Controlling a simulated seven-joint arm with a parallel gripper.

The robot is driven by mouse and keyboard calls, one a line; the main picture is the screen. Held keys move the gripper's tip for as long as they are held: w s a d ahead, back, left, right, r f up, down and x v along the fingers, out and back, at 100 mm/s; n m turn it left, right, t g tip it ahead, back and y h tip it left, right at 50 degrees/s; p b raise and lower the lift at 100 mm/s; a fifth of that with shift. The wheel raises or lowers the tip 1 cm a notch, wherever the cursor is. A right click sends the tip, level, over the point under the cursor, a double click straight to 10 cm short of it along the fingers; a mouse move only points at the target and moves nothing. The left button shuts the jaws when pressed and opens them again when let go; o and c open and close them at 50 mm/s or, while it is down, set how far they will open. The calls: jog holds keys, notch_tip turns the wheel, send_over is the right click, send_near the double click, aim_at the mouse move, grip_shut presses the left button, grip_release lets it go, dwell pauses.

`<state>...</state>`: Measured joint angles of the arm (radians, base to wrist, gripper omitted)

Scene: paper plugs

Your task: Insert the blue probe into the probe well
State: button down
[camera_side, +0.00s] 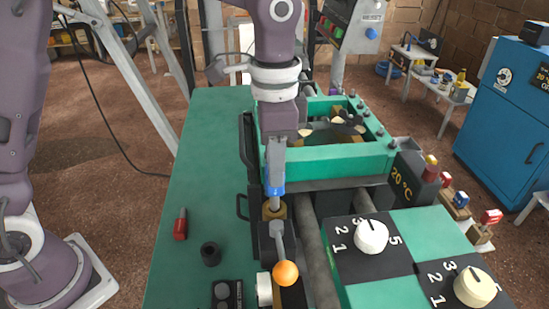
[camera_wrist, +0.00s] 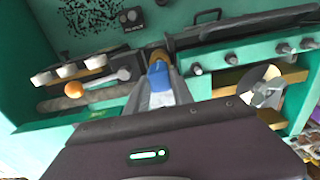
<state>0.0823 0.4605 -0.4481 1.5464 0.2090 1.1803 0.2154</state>
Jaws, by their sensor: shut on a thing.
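The blue probe (camera_side: 274,186) is upright between the fingers of my gripper (camera_side: 275,165), which is shut on it. In the wrist view the blue probe (camera_wrist: 160,85) shows between the fingers of my gripper (camera_wrist: 161,98). A brass-coloured fitting (camera_side: 275,211), which looks like the probe well, is directly below the probe. It also shows in the wrist view (camera_wrist: 158,54), just beyond the probe. The probe's lower end overlaps the fitting in the side view. I cannot tell whether its tip is inside the opening or only at it.
A lever with an orange ball (camera_side: 286,273) stands just in front of the fitting. A green-walled tank (camera_side: 340,160) is behind and right. A red-handled object (camera_side: 181,224) and a black cup (camera_side: 211,254) are on the left.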

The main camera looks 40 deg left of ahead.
jog(key=shift+f, duration=1.8)
jog(key=c, duration=1)
grip_release()
jog(key=shift+w, duration=0.1)
jog(key=shift+a+r, duration=0.1)
jog(key=shift+r, duration=2.65)
jog(key=s+a+r+n+t, duration=0.35)
jog(key=s+a+r, duration=0.25)
jog(key=s+a, duration=0.35)
jog(key=s+a+f+n, duration=0.1)
jog(key=s, duration=0.2)
jog(key=s+a+n+t, duration=0.1)
jog(key=s+a+n, duration=0.1)
jog(key=s, duration=0.2)
jog(key=s+a+f+n+t, duration=0.1)
jog(key=s+n, duration=0.1)
jog(key=s, duration=0.1)
jog(key=shift+s+a+f+n, duration=0.2)
jog(key=shift+s+f+n, duration=0.05)
jog(key=shift+s+f, duration=0.1)
